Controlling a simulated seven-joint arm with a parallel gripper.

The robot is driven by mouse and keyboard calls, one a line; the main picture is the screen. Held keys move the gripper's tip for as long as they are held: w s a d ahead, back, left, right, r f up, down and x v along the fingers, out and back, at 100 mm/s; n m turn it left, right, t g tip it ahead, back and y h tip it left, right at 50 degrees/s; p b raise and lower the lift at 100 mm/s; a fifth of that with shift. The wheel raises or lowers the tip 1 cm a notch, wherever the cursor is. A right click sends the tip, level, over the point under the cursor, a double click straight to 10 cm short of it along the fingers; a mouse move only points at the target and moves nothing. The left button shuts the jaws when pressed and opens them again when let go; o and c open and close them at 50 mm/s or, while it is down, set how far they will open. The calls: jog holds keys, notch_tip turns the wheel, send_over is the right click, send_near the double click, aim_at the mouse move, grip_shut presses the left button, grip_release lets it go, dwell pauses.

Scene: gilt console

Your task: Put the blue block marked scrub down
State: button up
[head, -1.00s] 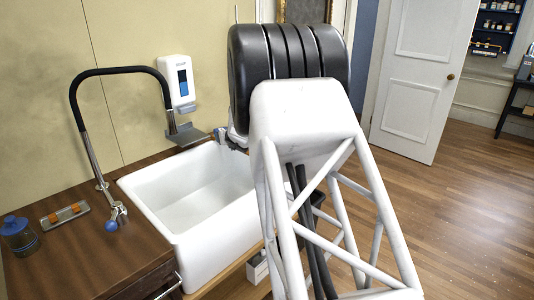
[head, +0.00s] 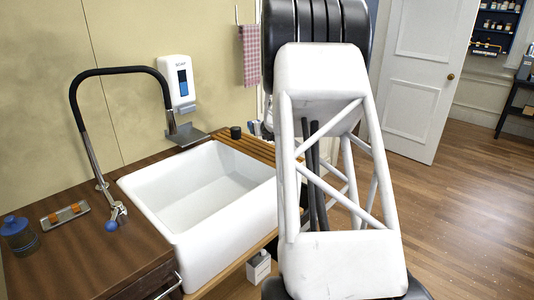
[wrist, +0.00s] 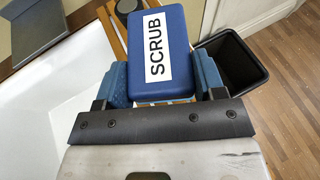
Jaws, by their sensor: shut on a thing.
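The blue block marked SCRUB (wrist: 158,55) is in the wrist view, its white label facing up to the camera. My gripper (wrist: 162,82) is shut on it, with one blue finger pad at each side. In the wrist view the block appears over wooden slats beside the white sink (wrist: 45,115). I cannot tell whether its underside touches anything. In the head view my arm hides the gripper and the block.
The sink (head: 150,205) has a slatted wooden rack (head: 245,147) across its far end, with a small black round thing (head: 236,132) on it. A black open bin (wrist: 235,60) stands right of the block. A tall tap (head: 90,150) rises at the left.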

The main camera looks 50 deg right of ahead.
aim_at(260, 151)
jog(key=shift+f, duration=2)
jog(key=shift+f, duration=2)
jog(key=shift+f, duration=0.1)
jog(key=o, duration=1.2)
